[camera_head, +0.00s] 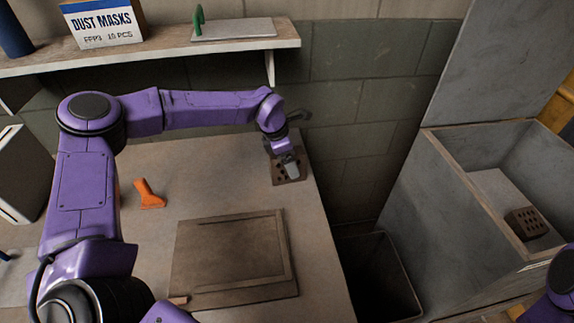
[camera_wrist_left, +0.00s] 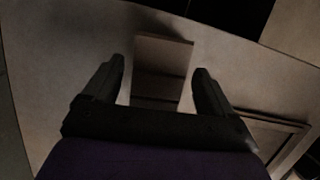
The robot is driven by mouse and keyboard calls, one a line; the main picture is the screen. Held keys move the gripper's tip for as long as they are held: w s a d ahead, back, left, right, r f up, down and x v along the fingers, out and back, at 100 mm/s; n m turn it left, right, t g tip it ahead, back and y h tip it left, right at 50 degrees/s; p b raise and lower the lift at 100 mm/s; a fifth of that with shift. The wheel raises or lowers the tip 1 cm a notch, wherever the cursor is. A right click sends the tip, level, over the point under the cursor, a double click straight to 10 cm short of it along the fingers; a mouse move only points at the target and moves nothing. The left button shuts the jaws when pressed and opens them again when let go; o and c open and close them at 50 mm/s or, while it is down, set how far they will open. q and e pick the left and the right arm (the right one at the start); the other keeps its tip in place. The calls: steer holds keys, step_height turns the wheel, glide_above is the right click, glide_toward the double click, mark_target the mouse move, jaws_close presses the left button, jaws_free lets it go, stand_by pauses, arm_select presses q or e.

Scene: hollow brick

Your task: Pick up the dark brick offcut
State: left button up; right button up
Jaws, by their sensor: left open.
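A dark brown brick offcut with holes (camera_head: 293,179) lies on the workbench at its far right corner, close to the block wall. My left gripper (camera_head: 290,168) is right over it and partly hides it. In the left wrist view the brick (camera_wrist_left: 161,60) shows between the two spread fingers of the left gripper (camera_wrist_left: 162,78), with a gap on each side. I cannot tell how far the fingertips are above the bench. My right gripper is outside the views; only a bit of purple arm shows at the lower right.
Another holed brick (camera_head: 526,223) lies in the grey open bin (camera_head: 440,175) at right. A dark open container (camera_head: 378,275) stands beside the bench. A flat wooden board (camera_head: 230,255) and an orange object (camera_head: 149,194) lie on the bench. A shelf (camera_head: 150,52) runs above.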

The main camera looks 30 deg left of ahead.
arm_select(q)
steer(key=shift+f, duration=0.1)
steer(key=shift+s, duration=0.1)
steer(key=c, duration=1.4)
steer(key=shift+r, duration=0.25)
steer(key=shift+c, duration=0.9)
steer(key=shift+r, duration=0.3)
jaws_close()
step_height(320, 180, up, 3)
steer(key=shift+b, duration=0.4)
steer(key=s+d+r+b, duration=0.3)
steer(key=s+r, duration=0.6)
steer(key=s, duration=0.4)
steer(key=shift+s+r+b, duration=0.25)
steer(key=shift+s+b, duration=0.05)
